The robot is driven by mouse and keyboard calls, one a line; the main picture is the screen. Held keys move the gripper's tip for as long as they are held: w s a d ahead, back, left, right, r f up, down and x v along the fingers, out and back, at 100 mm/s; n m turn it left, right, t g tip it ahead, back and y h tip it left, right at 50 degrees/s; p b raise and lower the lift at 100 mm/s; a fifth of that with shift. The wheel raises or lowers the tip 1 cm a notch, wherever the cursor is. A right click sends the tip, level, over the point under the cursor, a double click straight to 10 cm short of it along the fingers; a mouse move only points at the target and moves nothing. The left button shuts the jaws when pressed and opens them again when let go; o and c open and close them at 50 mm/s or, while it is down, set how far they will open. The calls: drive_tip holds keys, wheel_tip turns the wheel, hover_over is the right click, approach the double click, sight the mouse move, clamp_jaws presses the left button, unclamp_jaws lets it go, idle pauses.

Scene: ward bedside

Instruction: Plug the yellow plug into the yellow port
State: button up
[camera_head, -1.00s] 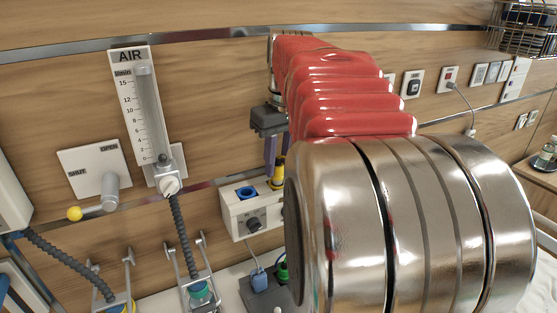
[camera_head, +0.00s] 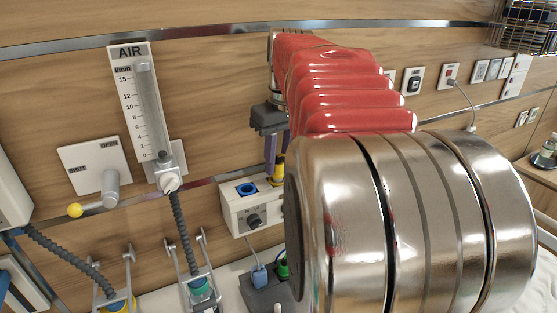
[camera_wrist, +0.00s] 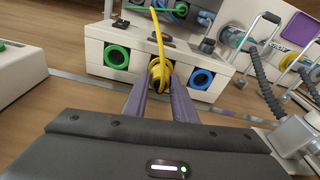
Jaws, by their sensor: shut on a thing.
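My gripper (camera_head: 274,158) points down at the port box (camera_head: 235,215), its two purple fingers shut on the yellow plug (camera_wrist: 160,72). In the wrist view the plug sits between the fingertips, with its yellow cable running up and away. The plug also shows in the head view (camera_head: 278,172), at the box's top face, right of the blue port (camera_head: 247,189). In the wrist view it lies between the green port (camera_wrist: 117,56) and the blue port. The yellow port is not clearly seen, hidden by the plug and fingers. I cannot tell how deep the plug sits.
An AIR flowmeter (camera_head: 148,100) and a shut/open valve panel (camera_head: 92,167) are to the left. A dark unit with blue and green plugs (camera_head: 268,291) stands below. My arm hides much of the right side.

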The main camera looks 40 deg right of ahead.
drive_tip(key=shift+f, duration=0.5)
idle(1.2)
drive_tip(key=o, duration=1.1)
drive_tip(key=r, duration=0.4)
drive_tip(key=s+r, duration=0.1)
drive_tip(key=r, duration=0.4)
drive_tip(key=s+r, duration=0.1)
drive_tip(key=r, duration=0.3)
drive_tip(key=shift+a+r, duration=0.15)
drive_tip(key=shift+r, duration=0.1)
